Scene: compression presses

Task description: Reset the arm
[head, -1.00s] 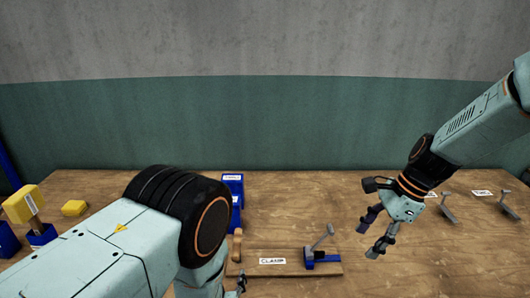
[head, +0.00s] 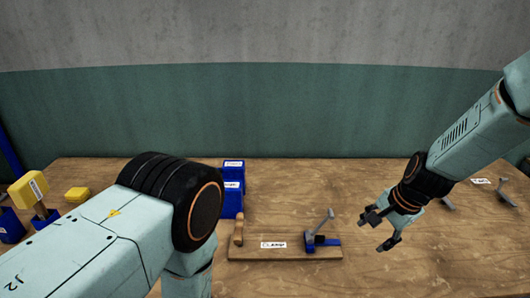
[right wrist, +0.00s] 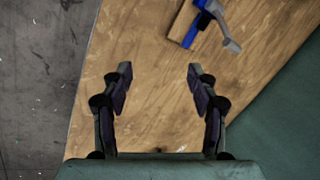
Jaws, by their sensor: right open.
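My right gripper (head: 378,232) is open and empty above the right part of the wooden table (head: 290,190). Its two spread fingers also show in the right wrist view (right wrist: 159,90), with bare wood between them. The clamp board (head: 262,254) lies left of it, with a label and a blue clamp (head: 322,241) with a grey handle. The clamp also shows at the top of the right wrist view (right wrist: 212,22), apart from the fingers. My left arm (head: 120,235) fills the lower left of the head view, and its gripper is out of sight.
A yellow block (head: 77,194) and a yellow-topped tool (head: 30,188) are at the left. Grey handled tools (head: 506,193) lie at the right. The table's middle back is clear.

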